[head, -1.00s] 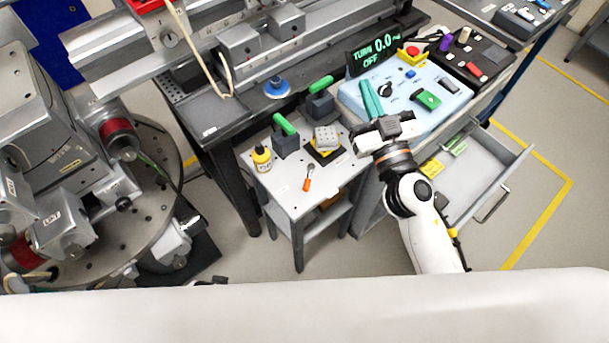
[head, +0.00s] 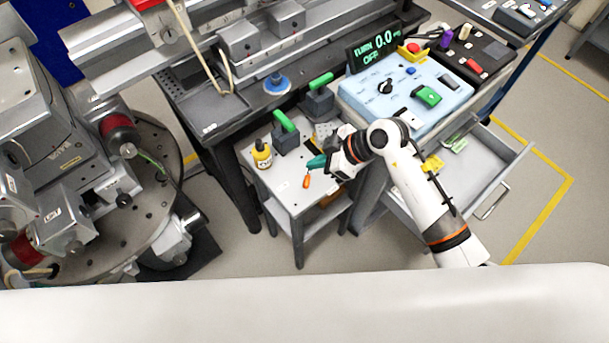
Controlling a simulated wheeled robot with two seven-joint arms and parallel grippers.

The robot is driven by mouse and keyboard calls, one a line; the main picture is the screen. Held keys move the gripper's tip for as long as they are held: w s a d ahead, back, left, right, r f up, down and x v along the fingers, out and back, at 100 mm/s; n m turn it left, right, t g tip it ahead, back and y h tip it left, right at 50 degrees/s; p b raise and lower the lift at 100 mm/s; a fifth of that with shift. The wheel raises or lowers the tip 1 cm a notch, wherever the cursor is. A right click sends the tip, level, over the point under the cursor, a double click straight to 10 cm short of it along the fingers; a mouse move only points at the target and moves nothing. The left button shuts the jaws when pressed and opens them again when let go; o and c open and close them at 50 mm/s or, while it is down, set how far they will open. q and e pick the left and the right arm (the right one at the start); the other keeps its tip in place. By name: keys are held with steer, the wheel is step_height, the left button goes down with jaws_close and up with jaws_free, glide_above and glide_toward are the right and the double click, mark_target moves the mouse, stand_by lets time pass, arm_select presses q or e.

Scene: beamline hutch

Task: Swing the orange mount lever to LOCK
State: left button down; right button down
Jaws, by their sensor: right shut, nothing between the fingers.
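The orange mount lever (head: 307,181) lies at the front right of the small grey side table, its orange handle pointing toward the table's front edge. My right gripper (head: 315,163) is shut with nothing between its teal fingers. Its tips are just behind the handle, over the lever's pivot end, which they hide. I cannot tell whether they touch the lever. No LOCK marking is readable. My left gripper is not in view.
A blue control box (head: 365,92) and an open drawer (head: 487,170) are to the right.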

mark_target(309, 174)
steer(key=x, duration=1)
steer(key=shift+a+f+b, duration=0.1)
steer(key=shift+a+b, duration=0.05)
steer(key=shift+b, duration=0.2)
steer(key=d, duration=0.2)
steer(key=shift+s+d+f+p, duration=0.15)
steer(key=shift+s+d+p, duration=0.15)
steer(key=shift+d+p, duration=0.05)
steer(key=shift+s+d+f, duration=0.1)
steer(key=shift+s+d, duration=0.15)
steer(key=shift+d, duration=0.45)
steer(key=shift+d, duration=0.1)
